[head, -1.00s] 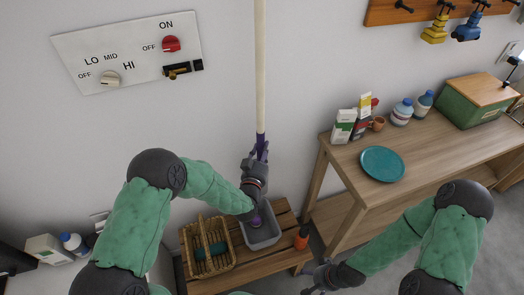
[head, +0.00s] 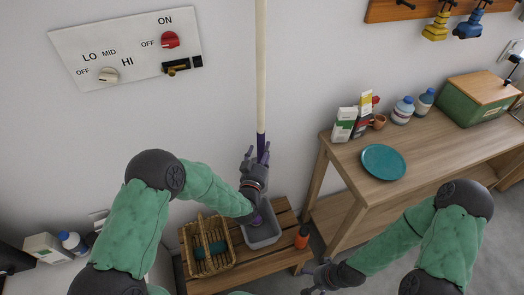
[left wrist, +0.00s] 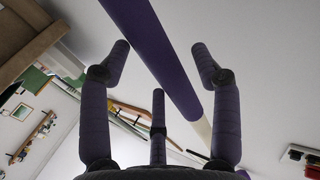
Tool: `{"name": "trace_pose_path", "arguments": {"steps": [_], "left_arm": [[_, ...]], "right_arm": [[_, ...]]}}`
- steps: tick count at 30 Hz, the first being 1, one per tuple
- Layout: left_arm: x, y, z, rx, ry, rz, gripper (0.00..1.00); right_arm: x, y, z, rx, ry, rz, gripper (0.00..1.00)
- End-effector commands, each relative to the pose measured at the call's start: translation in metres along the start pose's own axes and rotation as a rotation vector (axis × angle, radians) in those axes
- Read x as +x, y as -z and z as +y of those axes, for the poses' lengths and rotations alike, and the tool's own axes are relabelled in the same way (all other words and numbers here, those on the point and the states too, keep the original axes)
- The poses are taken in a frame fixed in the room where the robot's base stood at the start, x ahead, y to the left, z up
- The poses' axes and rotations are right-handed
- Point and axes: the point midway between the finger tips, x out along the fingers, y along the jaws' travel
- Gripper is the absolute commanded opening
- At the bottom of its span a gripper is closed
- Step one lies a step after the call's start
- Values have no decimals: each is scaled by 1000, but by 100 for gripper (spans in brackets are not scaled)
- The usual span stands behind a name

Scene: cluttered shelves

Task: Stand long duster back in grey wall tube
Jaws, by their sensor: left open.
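The long duster stands upright by the wall. It has a cream pole (head: 261,70) and a purple lower part (head: 261,143). My left gripper (head: 257,156) is open at the purple part, with its fingers apart and not closed on it. In the left wrist view the purple shaft (left wrist: 165,60) crosses between the spread fingers (left wrist: 160,65). Below the hand, a bit of purple shows at a grey container (head: 264,236); whether the duster's end is inside it, or whether this is the wall tube, I cannot tell. My right gripper (head: 318,279) is low, at the bottom centre-right.
The grey container stands on a low slatted bench (head: 215,281) between a wicker basket (head: 228,262) and an orange-and-black bottle (head: 302,238). A wooden table (head: 345,178) with a teal plate (head: 383,162) stands at right. A switch panel (head: 125,50) is on the wall.

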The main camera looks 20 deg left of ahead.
Motion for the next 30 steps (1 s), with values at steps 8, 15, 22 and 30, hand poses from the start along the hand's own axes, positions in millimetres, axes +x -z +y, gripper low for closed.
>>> {"name": "trace_pose_path", "arguments": {"steps": [8,15,22,30], "left_arm": [[-52,0,0,0,0,0,63],[-92,0,0,0,0,1,63],[-109,0,0,0,0,1,63],[-109,-1,0,-2,-2,-7,63]], "right_arm": [[0,0,0,0,0,0,88],[0,0,0,0,0,0,88],[0,0,0,0,0,0,88],[0,0,0,0,0,0,88]]}}
